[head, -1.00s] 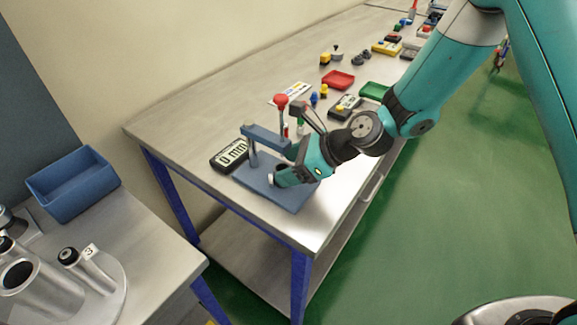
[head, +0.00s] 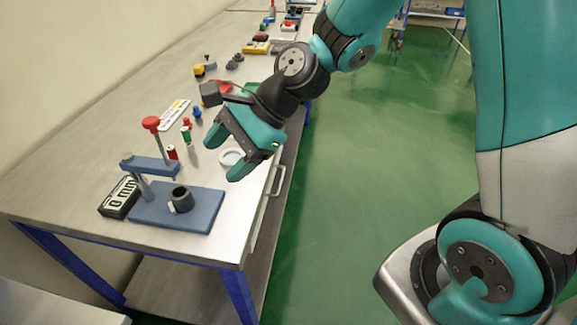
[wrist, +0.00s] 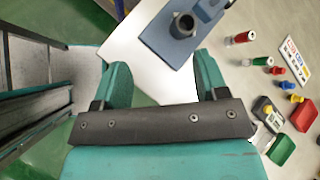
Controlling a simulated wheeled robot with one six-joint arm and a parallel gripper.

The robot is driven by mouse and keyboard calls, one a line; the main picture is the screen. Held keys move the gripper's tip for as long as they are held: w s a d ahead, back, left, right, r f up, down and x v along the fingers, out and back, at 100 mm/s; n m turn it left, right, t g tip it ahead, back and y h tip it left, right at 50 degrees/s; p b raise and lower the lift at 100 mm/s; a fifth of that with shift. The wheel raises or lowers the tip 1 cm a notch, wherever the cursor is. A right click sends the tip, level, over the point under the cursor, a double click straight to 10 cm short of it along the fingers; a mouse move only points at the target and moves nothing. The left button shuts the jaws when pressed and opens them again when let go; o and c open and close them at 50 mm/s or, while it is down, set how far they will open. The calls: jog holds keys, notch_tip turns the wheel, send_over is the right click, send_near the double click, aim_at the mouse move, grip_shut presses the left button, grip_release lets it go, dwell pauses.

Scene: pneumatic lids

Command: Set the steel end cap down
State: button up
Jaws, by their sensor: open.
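A dark grey, round, hollow part that looks like the steel end cap (head: 181,199) stands on the blue base plate (head: 150,213) of a gauge stand. It has a small pale round stub on its side. In the wrist view the cap (wrist: 183,25) sits near the top edge, on the plate (wrist: 160,42), with its dark opening showing. My gripper (head: 228,154) is open and empty, above the table and to the right of the stand, apart from the cap. In the wrist view its two green fingers (wrist: 160,68) are spread wide with bare table between them.
Small red and green cylinders (head: 186,134) stand behind. The table's right edge is close.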

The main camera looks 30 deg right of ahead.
jog(key=s+d+r+n+h, duration=0.2)
jog(key=s+r+n, duration=0.1)
jog(key=s+n, duration=0.5)
jog(key=s+d+r+n+g+h, duration=0.1)
jog(key=s+r+n, duration=0.3)
jog(key=s+n, duration=0.4)
jog(key=d+n+h, duration=0.1)
jog(key=n, duration=0.4)
jog(key=shift+d+r+n+g+h, duration=0.25)
jog(key=shift+n+g+h, duration=0.05)
jog(key=shift+h, duration=0.1)
